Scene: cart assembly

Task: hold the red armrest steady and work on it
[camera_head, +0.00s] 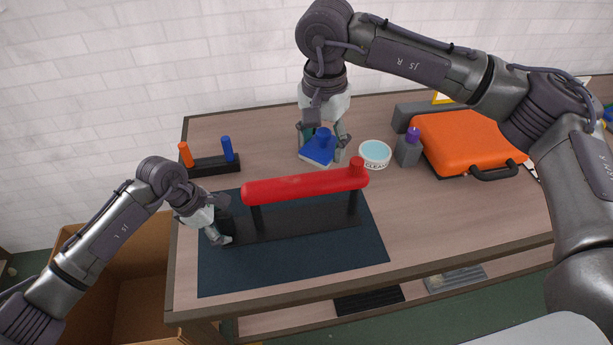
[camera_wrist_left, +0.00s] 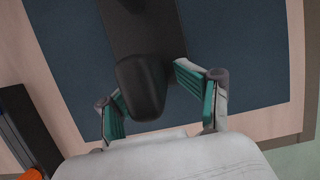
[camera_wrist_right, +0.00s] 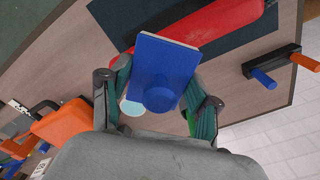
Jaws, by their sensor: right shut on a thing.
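The red armrest (camera_head: 300,186) is a long red bar with an upright knob at its right end. It stands on black posts over a black base (camera_head: 300,229) on the dark mat. My left gripper (camera_head: 222,229) is at the base's left end. In the left wrist view its open fingers (camera_wrist_left: 154,97) straddle the rounded black end (camera_wrist_left: 142,88), with gaps showing. My right gripper (camera_head: 325,140) is behind the bar, shut on a blue pad with a round knob (camera_head: 318,150). The pad also shows in the right wrist view (camera_wrist_right: 166,72); its height above the table is unclear.
A white tub marked CLEAN (camera_head: 375,154) and a grey bottle with purple cap (camera_head: 409,148) stand right of the pad. An orange case (camera_head: 470,140) lies further right. A black holder with orange and blue handles (camera_head: 212,165) is at left. The mat's front (camera_head: 300,272) is clear.

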